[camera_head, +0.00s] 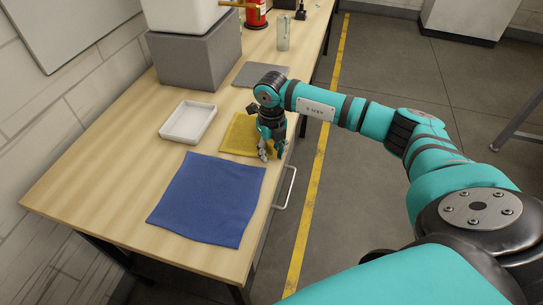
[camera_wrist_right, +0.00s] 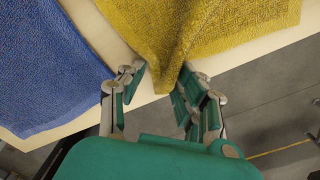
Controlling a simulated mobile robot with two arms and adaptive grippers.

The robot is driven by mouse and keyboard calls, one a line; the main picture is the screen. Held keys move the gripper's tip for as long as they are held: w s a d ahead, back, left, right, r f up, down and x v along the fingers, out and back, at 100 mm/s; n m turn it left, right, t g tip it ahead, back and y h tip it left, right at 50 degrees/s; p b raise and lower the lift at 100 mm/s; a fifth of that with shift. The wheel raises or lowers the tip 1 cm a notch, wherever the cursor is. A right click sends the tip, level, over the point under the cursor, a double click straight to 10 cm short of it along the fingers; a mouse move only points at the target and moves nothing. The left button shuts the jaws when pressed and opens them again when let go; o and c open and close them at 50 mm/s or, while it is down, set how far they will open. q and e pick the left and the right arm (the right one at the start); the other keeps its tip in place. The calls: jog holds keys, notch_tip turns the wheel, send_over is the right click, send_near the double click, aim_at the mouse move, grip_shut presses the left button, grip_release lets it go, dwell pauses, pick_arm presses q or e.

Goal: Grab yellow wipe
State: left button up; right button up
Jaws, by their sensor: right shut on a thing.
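The yellow wipe (camera_head: 238,134) lies on the wooden table near its right edge in the head view. In the right wrist view the yellow wipe (camera_wrist_right: 220,25) fills the top, with one corner drawn down between my fingers. My right gripper (camera_head: 268,153) points down at the wipe's near right part. In the right wrist view my right gripper (camera_wrist_right: 160,85) is shut on that corner, with the cloth bunched between the fingertips. Most of the wipe still rests on the table. My left gripper is not in view.
A blue cloth (camera_head: 208,198) lies in front of the yellow wipe, and it shows at left in the wrist view (camera_wrist_right: 45,70). A white tray (camera_head: 188,122) sits to the left. The table (camera_head: 100,190) is clear at front left.

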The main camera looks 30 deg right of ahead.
jog(key=shift+s+a+f, duration=0.15)
jog(key=shift+f, duration=0.05)
grip_shut()
notch_tip(320, 180, up, 12)
jog(key=p, duration=0.7)
jog(key=shift+p, duration=0.35)
jog(key=shift+r, duration=0.15)
notch_tip(320, 180, up, 18)
jog(key=p, duration=0.9)
jog(key=shift+p, duration=0.3)
